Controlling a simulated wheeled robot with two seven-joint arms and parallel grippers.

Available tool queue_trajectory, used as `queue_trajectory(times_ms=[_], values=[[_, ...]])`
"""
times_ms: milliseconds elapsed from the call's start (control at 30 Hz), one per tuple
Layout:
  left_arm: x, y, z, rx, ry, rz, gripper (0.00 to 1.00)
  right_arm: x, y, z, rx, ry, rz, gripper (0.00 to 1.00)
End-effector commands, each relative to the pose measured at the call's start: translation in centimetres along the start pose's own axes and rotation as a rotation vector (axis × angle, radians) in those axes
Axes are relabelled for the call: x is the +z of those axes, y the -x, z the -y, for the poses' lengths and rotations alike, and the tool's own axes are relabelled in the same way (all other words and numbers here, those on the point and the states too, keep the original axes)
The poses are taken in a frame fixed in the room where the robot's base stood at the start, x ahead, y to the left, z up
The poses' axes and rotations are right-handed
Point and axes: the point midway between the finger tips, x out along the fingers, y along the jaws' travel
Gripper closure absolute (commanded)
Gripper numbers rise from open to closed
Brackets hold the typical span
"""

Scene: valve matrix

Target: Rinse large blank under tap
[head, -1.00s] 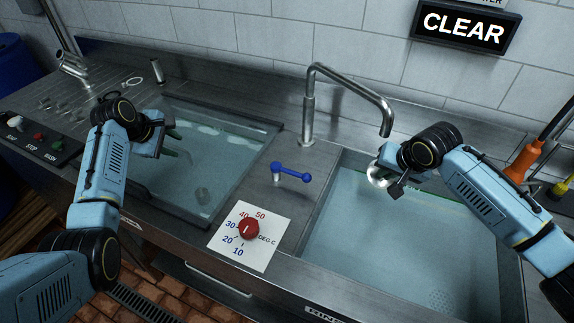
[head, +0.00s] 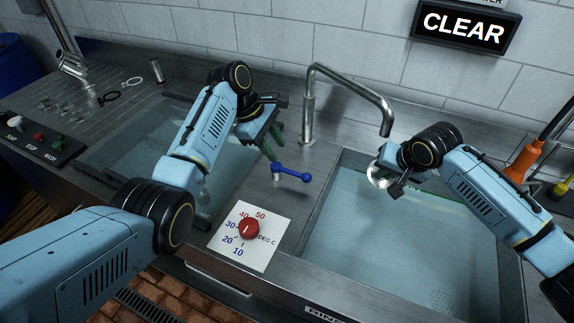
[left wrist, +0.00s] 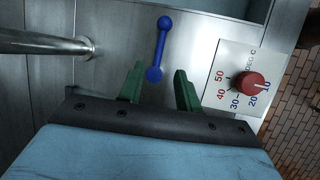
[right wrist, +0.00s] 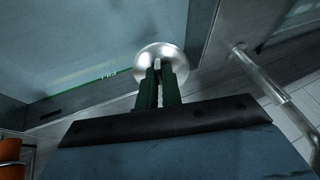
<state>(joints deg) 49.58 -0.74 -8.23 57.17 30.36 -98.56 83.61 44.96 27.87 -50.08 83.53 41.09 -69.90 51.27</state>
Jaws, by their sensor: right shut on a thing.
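The blank (right wrist: 160,62) is a shiny round disc, shut in my right gripper (right wrist: 157,72). In the head view the blank (head: 378,176) hangs below the tap (head: 345,82), over the back of the right sink (head: 340,240). I see no water stream from the spout. The blue tap lever (head: 292,173) lies on the ledge between the sinks. My left gripper (head: 272,145) is open and empty, just behind the lever. In the left wrist view the lever (left wrist: 160,50) shows ahead of and between the open green fingers (left wrist: 160,85), apart from them.
A red temperature knob (head: 249,229) on a white dial plate is in front of the lever. The left sink (head: 130,150) holds water. A sign (head: 464,27) reads CLEAR. Orange and yellow tools (head: 522,160) stand at the far right. Small rings (head: 108,97) lie back left.

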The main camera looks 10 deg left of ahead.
Motion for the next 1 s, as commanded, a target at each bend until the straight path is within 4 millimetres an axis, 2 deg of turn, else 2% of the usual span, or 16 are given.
queue_trajectory(times_ms=[33,200,400,600,867,1000], values=[[0.0,-1.3,0.1,-0.005,0.001,0.001,0.66,-0.1,0.0,0.0,-0.001,0.000,-0.001,1.00],[0.0,-4.7,0.0,-0.002,0.000,0.001,0.66,0.0,0.0,0.0,-0.001,0.000,-0.001,1.00],[0.0,-7.1,0.0,0.000,0.000,0.000,0.66,-0.1,0.0,0.0,-0.001,0.000,-0.001,1.00],[-0.1,-8.0,-0.1,0.003,-0.001,-0.001,0.66,-0.1,0.0,0.0,-0.001,0.000,-0.001,1.00],[-0.1,-8.0,-0.1,0.003,-0.001,-0.001,0.66,-0.1,0.0,0.0,-0.001,0.000,-0.001,1.00],[-0.1,-8.0,0.0,0.003,-0.001,-0.001,0.83,-0.1,0.0,0.0,-0.001,0.000,-0.001,1.00]])
